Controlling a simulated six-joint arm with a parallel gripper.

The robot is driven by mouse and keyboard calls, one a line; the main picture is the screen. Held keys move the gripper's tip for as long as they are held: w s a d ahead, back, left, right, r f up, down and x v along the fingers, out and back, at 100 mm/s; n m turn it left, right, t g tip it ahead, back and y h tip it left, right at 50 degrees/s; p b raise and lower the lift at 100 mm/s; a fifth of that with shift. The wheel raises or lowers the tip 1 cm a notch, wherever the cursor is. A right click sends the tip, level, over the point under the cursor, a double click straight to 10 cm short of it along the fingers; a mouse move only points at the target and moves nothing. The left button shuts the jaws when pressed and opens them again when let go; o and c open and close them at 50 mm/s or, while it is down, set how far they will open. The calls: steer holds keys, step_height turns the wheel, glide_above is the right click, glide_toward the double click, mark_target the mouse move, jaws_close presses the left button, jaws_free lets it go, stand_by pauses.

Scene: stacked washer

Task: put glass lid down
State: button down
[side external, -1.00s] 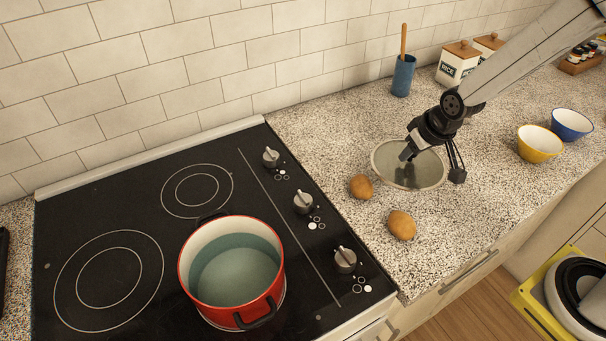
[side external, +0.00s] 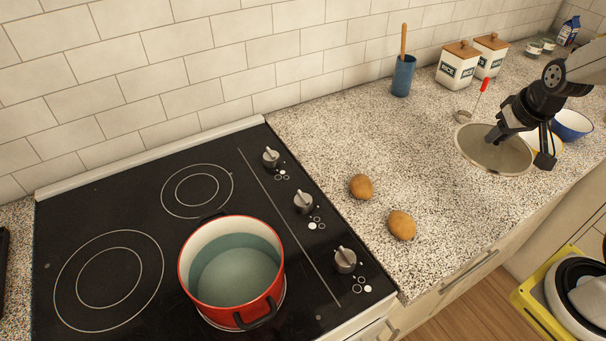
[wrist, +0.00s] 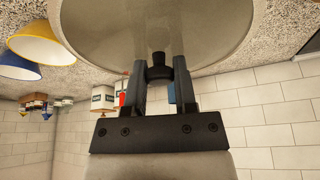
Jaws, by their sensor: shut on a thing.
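The round glass lid (side external: 490,154) with a pale rim is at the right of the side external view, over the counter. It looks tilted, and I cannot tell whether its edge touches the counter. My gripper (side external: 512,136) is shut on the lid's dark knob (wrist: 158,70), which sits between the two fingers in the wrist view. The lid (wrist: 90,25) fills the upper part of that view. The lid partly hides the yellow bowl behind it. The red pot (side external: 232,272) stands uncovered on the stove, with water inside.
Two potatoes (side external: 361,187) (side external: 402,225) lie on the speckled counter (side external: 400,150), left of the lid. The yellow bowl (wrist: 40,35) and blue bowl (side external: 572,126) are close to the lid. Canisters (side external: 459,66), a blue utensil cup (side external: 402,76) and a red-handled tool (side external: 484,86) stand near the wall.

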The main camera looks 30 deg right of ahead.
mark_target(476, 122)
steer(key=shift+s+d+r, duration=0.15)
steer(key=shift+s+d, duration=0.05)
steer(key=shift+s, duration=0.05)
steer(key=w+d+f, duration=0.1)
steer(key=w, duration=0.1)
steer(key=w+f, duration=0.1)
steer(key=w, duration=0.2)
steer(key=w+d+f, duration=0.1)
steer(key=w+f, duration=0.1)
steer(key=w, duration=0.1)
steer(key=shift+d, duration=0.3)
steer(key=w+f, duration=0.2)
steer(key=w+d+f, duration=0.1)
steer(key=f, duration=0.1)
steer(key=shift+w+d+f, duration=0.1)
steer(key=shift+w+f, duration=0.05)
steer(key=shift+w, duration=0.25)
steer(key=shift+w+d+f, duration=0.2)
steer(key=shift+w+f, duration=0.3)
steer(key=shift+f, duration=0.05)
